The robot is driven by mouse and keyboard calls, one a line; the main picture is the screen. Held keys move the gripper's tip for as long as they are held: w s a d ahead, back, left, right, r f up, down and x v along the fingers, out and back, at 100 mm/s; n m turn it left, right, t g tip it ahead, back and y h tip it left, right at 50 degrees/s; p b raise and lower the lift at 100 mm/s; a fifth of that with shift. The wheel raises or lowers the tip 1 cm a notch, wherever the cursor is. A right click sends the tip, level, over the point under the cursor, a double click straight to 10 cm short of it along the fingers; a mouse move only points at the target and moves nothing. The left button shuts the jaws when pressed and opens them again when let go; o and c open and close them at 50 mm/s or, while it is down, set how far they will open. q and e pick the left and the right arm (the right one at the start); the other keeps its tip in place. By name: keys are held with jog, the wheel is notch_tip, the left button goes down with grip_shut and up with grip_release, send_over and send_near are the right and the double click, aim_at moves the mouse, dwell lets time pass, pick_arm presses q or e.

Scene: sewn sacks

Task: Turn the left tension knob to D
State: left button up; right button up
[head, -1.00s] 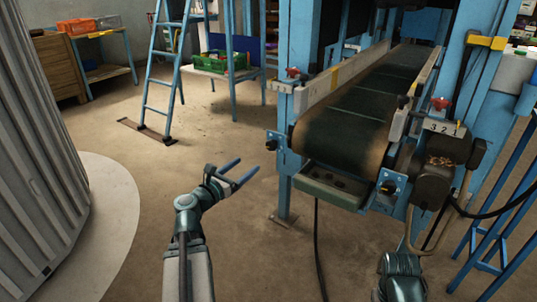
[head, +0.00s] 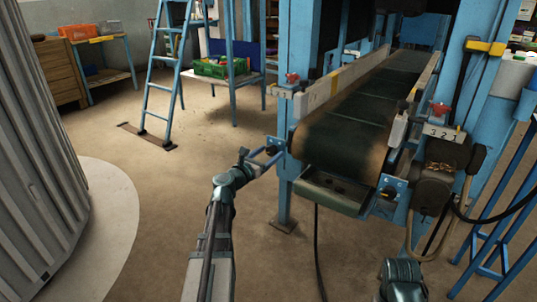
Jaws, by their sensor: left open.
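The conveyor's left side has a small black knob (head: 270,141) on a blue plate at the roller's end; I take it for the left tension knob. Any letters around it are too small to read. My left gripper (head: 272,154) is open, its fingers pointing at this knob and lying just below or beside it. I cannot tell whether they touch it. A matching black knob (head: 388,191) is on the right plate. My right arm shows at the bottom right, but its gripper is not in view.
The dark conveyor belt (head: 345,135) runs back between pale side rails. Red knobs stand on the left (head: 292,78) and right (head: 440,109), the right one above a plate marked 3 2 1. A black cable (head: 318,245) hangs below.

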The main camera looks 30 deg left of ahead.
pick_arm(q)
grip_shut()
dwell(0.5)
